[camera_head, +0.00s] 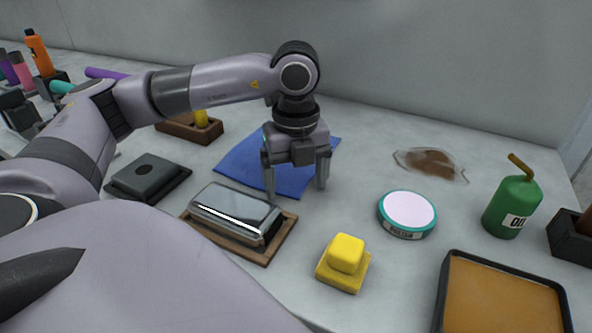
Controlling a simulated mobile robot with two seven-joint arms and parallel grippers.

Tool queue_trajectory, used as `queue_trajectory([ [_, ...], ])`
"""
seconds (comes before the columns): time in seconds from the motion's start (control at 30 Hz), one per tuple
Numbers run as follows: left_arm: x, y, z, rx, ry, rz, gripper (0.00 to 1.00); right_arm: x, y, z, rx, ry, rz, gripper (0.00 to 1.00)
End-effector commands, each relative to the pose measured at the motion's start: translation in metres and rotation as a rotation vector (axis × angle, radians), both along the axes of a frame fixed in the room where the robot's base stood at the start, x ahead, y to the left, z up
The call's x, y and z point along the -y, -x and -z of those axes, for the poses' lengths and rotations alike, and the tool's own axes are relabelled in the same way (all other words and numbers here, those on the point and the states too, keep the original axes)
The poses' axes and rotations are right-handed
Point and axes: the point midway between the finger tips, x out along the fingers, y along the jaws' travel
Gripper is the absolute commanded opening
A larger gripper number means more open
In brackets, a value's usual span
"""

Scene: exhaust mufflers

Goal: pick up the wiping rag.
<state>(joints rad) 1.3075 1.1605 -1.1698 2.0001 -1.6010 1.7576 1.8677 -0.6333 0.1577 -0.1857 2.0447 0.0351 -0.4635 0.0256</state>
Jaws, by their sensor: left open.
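The wiping rag looks to be the flat blue cloth (240,162) lying on the grey table, left of the middle of the head view. My left gripper (295,189) points down over the right part of the cloth. Its two fingers are apart, with nothing visible between them. The gripper and wrist hide part of the cloth. I cannot tell whether the fingertips touch the cloth or the table. My right gripper is not in view.
A shiny metal muffler (236,212) on a wooden tray (262,256) stands close in front of the cloth. A yellow block (343,262), a round tin (407,213), a green oil can (511,205) and a brown stain (432,163) are to the right. A wall (440,60) runs behind.

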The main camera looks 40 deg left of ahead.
Motion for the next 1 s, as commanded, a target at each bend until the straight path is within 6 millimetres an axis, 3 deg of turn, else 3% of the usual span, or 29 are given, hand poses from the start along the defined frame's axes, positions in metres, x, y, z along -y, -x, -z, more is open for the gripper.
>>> queue_trajectory([
  [0.13, 0.000, 0.000, 0.003, -0.001, 0.000, 0.000, 0.85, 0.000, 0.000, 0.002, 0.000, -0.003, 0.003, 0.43],
  [0.67, 0.000, 0.000, 0.002, -0.003, 0.001, 0.001, 0.00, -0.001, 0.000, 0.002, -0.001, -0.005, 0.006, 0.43],
  [0.9, 0.000, 0.000, 0.002, -0.003, 0.001, 0.001, 0.00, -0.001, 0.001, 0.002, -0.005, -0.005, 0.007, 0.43],
  [1.0, 0.000, 0.000, -0.010, -0.002, 0.001, 0.001, 0.00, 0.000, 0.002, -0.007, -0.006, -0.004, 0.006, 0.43],
])
